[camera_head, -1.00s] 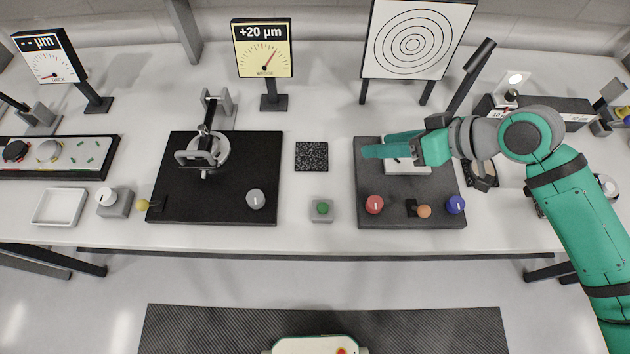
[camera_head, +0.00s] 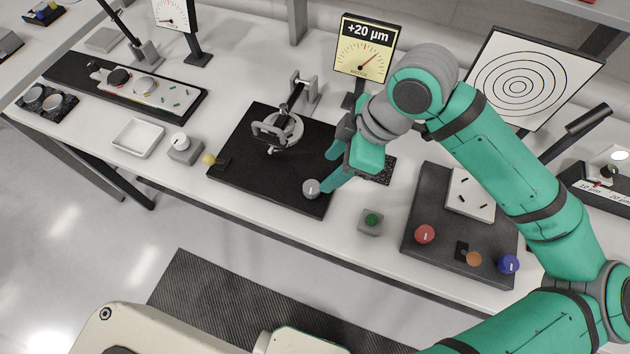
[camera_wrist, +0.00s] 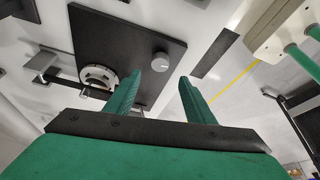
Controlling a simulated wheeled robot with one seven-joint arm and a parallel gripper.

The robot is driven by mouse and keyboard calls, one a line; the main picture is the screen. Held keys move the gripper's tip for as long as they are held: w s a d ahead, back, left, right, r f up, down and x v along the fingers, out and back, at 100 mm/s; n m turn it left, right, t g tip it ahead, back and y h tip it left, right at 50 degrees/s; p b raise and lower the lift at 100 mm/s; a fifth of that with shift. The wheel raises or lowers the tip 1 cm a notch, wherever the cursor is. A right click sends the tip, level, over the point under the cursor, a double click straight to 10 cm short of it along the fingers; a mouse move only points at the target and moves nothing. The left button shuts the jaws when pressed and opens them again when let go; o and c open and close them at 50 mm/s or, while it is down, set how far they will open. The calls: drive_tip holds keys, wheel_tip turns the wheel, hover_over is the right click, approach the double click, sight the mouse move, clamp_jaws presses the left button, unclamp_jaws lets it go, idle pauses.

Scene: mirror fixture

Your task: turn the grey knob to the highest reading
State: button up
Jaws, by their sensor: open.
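The grey knob (camera_head: 311,188) stands near the front right corner of a black plate (camera_head: 250,165). In the wrist view the fingers (camera_wrist: 158,82) look apart from the knob. The yellow dial gauge (camera_head: 362,52) behind reads +20 µm. A ring-shaped mirror mount (camera_head: 290,128) stands on the same plate.
A green button box (camera_head: 371,221) stands right of the plate. A grey plate (camera_head: 425,200) farther right bears red (camera_head: 425,234), orange (camera_head: 474,259) and blue (camera_head: 508,264) knobs. A white tray (camera_head: 138,138) and a white-knobbed box (camera_head: 184,148) stand to the left.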

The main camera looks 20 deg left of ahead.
sight(312, 187)
drive_tip(key=x, duration=0.9)
drive_tip(key=shift+a+f, duration=0.1)
drive_tip(key=shift+f, duration=0.15)
drive_tip(key=shift+c, duration=0.7)
drive_tip(key=c, duration=0.9)
